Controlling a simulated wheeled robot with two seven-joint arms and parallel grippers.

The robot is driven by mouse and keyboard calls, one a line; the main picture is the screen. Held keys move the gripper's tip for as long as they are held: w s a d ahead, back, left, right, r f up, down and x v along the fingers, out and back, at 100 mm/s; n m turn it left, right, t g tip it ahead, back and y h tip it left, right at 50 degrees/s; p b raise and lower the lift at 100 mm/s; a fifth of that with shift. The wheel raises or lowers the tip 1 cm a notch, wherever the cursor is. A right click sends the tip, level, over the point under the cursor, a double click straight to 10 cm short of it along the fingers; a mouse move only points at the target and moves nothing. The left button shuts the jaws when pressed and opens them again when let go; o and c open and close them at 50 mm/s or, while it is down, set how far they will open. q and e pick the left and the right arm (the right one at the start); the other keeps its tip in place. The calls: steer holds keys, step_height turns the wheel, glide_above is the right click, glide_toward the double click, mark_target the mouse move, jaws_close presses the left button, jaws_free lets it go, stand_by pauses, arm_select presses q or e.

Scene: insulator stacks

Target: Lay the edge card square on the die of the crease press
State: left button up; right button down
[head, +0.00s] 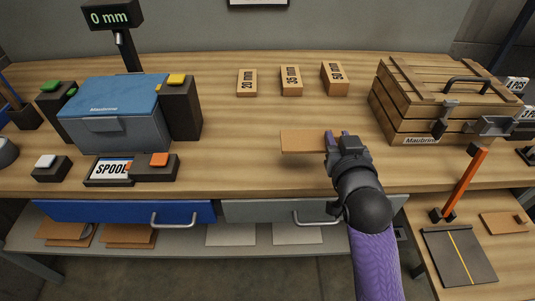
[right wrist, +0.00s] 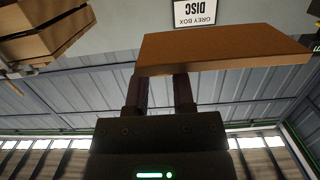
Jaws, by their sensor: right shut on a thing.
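The edge card, a flat tan-brown piece (head: 303,141), is held by my right gripper (head: 338,137) above the middle of the wooden bench. In the right wrist view the card (right wrist: 220,50) sits across the two fingertips (right wrist: 160,82) and sticks out mostly to the right. What looks like the crease press stands on the lower side table at the right: a dark flat plate (head: 458,258) with a yellow line, and an upright orange lever (head: 466,184) behind it. The card is well apart from it, up and to the left. My left gripper is not in view.
A wooden crate (head: 405,105) stands at the right back of the bench. Several labelled blocks (head: 291,81) stand behind the card. A blue-lidded box (head: 110,110) with dark button posts is at left. Another brown piece (head: 503,223) lies right of the lever.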

steer(key=b, duration=0.4)
glide_above(327, 180)
step_height(327, 180, down, 7)
steer(key=shift+f, duration=0.1)
step_height(327, 180, down, 3)
steer(key=shift+b, duration=0.6)
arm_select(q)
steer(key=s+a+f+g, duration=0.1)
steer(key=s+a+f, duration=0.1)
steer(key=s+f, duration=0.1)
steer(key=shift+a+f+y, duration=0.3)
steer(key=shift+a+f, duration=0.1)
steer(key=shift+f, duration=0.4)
arm_select(e)
steer(key=c, duration=0.9)
jaws_free()
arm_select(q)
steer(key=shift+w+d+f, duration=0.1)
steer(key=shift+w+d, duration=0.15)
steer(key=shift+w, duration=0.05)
arm_select(e)
steer(key=o, duration=0.4)
steer(key=shift+o, duration=0.2)
